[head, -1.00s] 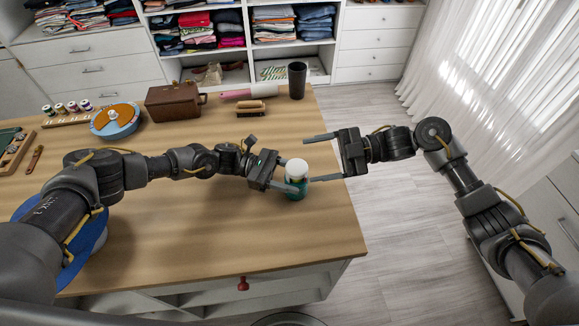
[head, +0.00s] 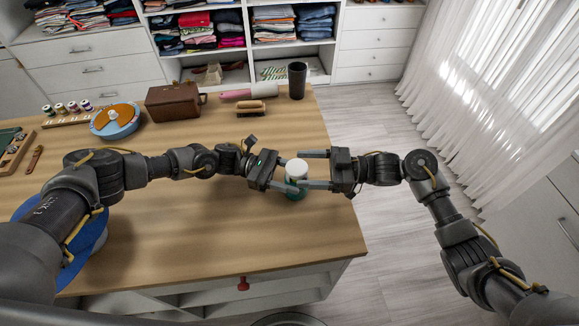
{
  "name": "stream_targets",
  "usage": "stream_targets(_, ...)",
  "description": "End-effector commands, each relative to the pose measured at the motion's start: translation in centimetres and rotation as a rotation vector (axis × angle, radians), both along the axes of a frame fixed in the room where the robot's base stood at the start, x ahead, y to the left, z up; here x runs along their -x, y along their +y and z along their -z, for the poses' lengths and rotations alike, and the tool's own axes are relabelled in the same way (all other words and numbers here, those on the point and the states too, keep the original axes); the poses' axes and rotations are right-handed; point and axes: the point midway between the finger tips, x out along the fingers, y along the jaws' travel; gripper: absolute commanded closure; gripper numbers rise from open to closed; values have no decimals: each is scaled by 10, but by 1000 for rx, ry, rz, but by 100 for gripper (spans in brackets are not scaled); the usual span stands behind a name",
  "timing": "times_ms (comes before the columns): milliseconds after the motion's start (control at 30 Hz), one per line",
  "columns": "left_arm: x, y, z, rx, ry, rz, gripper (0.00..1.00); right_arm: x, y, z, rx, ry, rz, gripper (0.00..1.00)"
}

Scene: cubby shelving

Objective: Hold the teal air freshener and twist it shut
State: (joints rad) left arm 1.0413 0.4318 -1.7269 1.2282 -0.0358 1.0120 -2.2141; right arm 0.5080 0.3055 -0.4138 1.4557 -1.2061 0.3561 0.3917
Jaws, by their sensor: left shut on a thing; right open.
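The teal air freshener (head: 295,190) stands upright near the right edge of the wooden table, with a white top (head: 296,168). My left gripper (head: 292,187) is shut on its teal lower body from the left. My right gripper (head: 312,169) comes in from the right, open, with one finger behind the white top and the other in front of it. I cannot tell whether its fingers touch the top. The fingers hide part of the teal body.
A brown box (head: 173,101), a brush (head: 251,107), a pink and white roller (head: 249,92) and a dark cup (head: 297,80) stand along the table's back. A blue round thing (head: 90,245) lies at the left, partly under my arm. The middle front of the table (head: 210,240) is clear.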

Motion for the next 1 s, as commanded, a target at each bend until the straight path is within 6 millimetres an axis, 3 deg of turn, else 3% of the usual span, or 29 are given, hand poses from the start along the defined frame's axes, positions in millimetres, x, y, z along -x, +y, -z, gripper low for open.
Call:
stream_targets(100,0,0,0,0,0,0,72,1,22,-1,-2,1,-3,28)
stream_targets(300,0,0,0,0,0,0,72,1,43,0,0,0,-1,28)
stream_targets(667,0,0,0,0,0,0,72,1,48,0,1,-1,0,28)
stream_targets(1000,0,0,0,0,0,0,72,1,47,0,1,-1,0,70)
